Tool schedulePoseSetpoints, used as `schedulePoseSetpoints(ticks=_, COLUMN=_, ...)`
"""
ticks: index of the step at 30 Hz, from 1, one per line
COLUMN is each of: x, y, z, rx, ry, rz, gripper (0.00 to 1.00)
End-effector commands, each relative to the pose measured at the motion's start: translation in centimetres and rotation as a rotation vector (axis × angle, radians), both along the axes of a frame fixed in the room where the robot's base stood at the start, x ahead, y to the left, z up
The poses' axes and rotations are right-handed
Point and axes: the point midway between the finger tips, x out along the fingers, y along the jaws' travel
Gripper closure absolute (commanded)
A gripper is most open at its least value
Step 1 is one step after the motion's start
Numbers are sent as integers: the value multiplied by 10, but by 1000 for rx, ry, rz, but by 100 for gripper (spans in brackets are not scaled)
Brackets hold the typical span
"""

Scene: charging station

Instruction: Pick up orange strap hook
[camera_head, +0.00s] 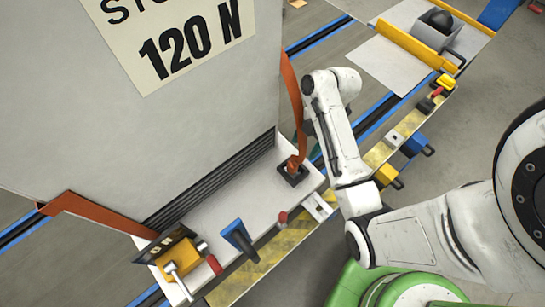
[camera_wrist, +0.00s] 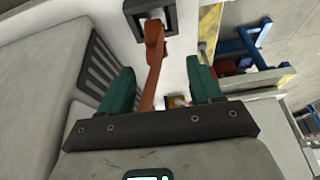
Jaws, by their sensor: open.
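The orange strap hook (camera_head: 294,163) sits upright in a black square holder (camera_head: 291,178) on the white ledge, with its orange strap (camera_head: 291,95) running up along the large grey block. In the wrist view the hook (camera_wrist: 154,42) stands in its holder (camera_wrist: 150,20) at the top, and orange material runs down between my two teal fingers. My gripper (camera_wrist: 160,68) is open, with one finger on each side of the orange piece and visible gaps to both. In the head view my white arm mostly hides the gripper.
The grey block marked 120 N (camera_head: 190,110) stands close to the left. A yellow clamp (camera_head: 180,262) and a blue handle (camera_head: 239,240) are on the front of the ledge. Yellow and blue fittings (camera_head: 388,176) line the rail at right.

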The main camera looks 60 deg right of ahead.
Motion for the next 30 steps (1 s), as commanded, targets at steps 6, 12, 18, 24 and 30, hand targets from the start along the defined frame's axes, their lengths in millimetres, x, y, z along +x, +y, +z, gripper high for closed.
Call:
schedulePoseSetpoints(ticks=6, x=1, y=5, z=-22, rx=6, ry=-9, rz=23, gripper=36)
schedulePoseSetpoints(ticks=12, x=5, y=15, z=-45, rx=4, ry=-9, rz=22, gripper=36)
schedulePoseSetpoints(ticks=18, x=6, y=19, z=-57, rx=3, ry=-10, rz=20, gripper=36)
schedulePoseSetpoints(ticks=24, x=10, y=28, z=-85, rx=4, ry=-8, rz=21, gripper=36)
schedulePoseSetpoints(ticks=30, x=12, y=33, z=-100, rx=2, ry=-10, rz=20, gripper=36)
